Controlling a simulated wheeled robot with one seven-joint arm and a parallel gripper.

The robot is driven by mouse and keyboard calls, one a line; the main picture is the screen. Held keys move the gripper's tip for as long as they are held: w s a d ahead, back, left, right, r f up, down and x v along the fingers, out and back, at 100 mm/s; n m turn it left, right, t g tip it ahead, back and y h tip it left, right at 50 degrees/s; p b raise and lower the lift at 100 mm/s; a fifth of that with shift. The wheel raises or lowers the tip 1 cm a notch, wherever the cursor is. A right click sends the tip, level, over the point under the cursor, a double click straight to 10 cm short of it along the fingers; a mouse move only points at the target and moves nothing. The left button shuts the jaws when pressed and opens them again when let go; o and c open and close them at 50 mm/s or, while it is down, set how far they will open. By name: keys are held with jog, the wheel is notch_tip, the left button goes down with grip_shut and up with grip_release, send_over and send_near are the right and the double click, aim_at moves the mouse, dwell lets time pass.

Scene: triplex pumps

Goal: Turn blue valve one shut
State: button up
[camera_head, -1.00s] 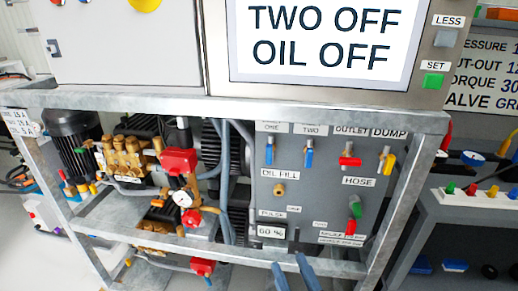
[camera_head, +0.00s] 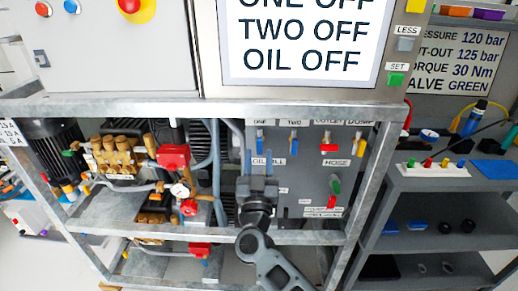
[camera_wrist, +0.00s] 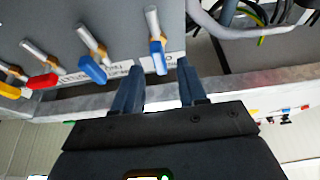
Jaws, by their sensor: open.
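The blue valve one (camera_head: 260,137) is under the ONE label on the grey panel, its handle hanging down roughly in line with its silver pipe. In the wrist view its blue handle (camera_wrist: 158,57) shows ahead of my gripper (camera_wrist: 159,72), roughly centred between the two fingertips. My gripper (camera_head: 258,154) is open, with its fingers pointing up just below valve one in the head view. I see no contact, and the exact gap to the handle is hard to tell. Blue valve two (camera_head: 293,141) hangs just to the right; it also shows in the wrist view (camera_wrist: 93,69).
A red outlet valve (camera_head: 328,147) and a yellow dump valve (camera_head: 358,145) are further right. The metal frame's top beam (camera_head: 200,106) runs above the valves. Grey hoses (camera_head: 217,160) and the red-fitted pump (camera_head: 172,156) lie to the left.

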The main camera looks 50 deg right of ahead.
aim_at(260, 148)
jog(key=shift+x, duration=1.55)
grip_shut()
